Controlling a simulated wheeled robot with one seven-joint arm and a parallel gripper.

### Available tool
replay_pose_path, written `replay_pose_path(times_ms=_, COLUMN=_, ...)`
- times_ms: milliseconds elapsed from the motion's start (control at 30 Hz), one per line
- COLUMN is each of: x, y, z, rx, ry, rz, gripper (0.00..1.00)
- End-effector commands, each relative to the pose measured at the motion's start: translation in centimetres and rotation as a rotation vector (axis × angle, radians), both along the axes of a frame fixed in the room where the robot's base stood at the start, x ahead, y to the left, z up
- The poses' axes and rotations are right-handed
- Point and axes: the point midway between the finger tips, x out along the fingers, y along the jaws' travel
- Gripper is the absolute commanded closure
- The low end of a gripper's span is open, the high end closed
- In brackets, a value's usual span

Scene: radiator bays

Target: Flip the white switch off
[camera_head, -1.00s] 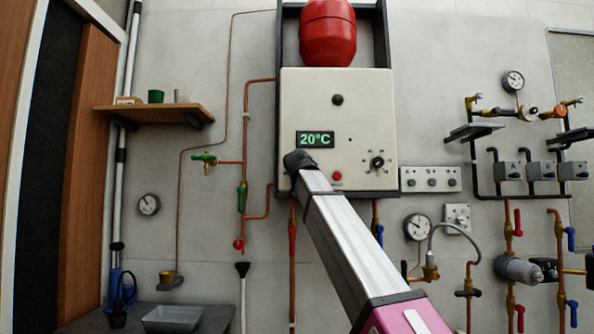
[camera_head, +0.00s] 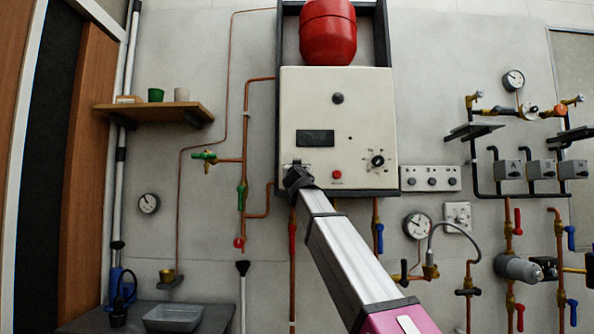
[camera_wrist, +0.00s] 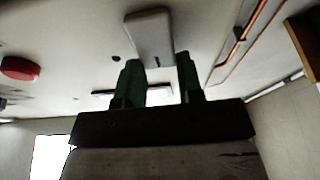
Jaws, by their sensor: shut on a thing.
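The white switch (camera_wrist: 150,36) shows in the wrist view as a pale rounded lever, its lower end between the green fingers of my gripper (camera_wrist: 158,62). My gripper is shut on it. In the head view my gripper (camera_head: 296,178) is at the lower left of the cream boiler panel (camera_head: 360,110) and hides most of the switch. The display (camera_head: 315,138) above it is dark.
A red button (camera_head: 337,174) and a black dial (camera_head: 377,161) are right of my gripper on the panel. A red tank (camera_head: 327,32) is above. Copper pipes (camera_head: 246,120) run left of the boiler. A wooden shelf (camera_head: 155,113) is further left.

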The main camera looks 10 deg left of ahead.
Motion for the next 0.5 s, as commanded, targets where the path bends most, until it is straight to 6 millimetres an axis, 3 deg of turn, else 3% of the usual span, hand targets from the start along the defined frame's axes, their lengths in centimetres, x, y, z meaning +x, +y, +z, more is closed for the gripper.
replay_pose_path(times_ms=367, x=-0.04, y=0.02, z=0.03, rx=0.002, ry=-0.01, rz=0.002, gripper=0.9)
replay_pose_path(times_ms=400, x=-0.04, y=0.02, z=0.04, rx=0.002, ry=-0.01, rz=0.002, gripper=0.53)
replay_pose_path(times_ms=433, x=-0.04, y=0.02, z=0.04, rx=0.002, ry=-0.01, rz=0.002, gripper=0.43)
replay_pose_path(times_ms=500, x=-0.04, y=0.02, z=0.02, rx=0.001, ry=-0.009, rz=0.002, gripper=0.4)
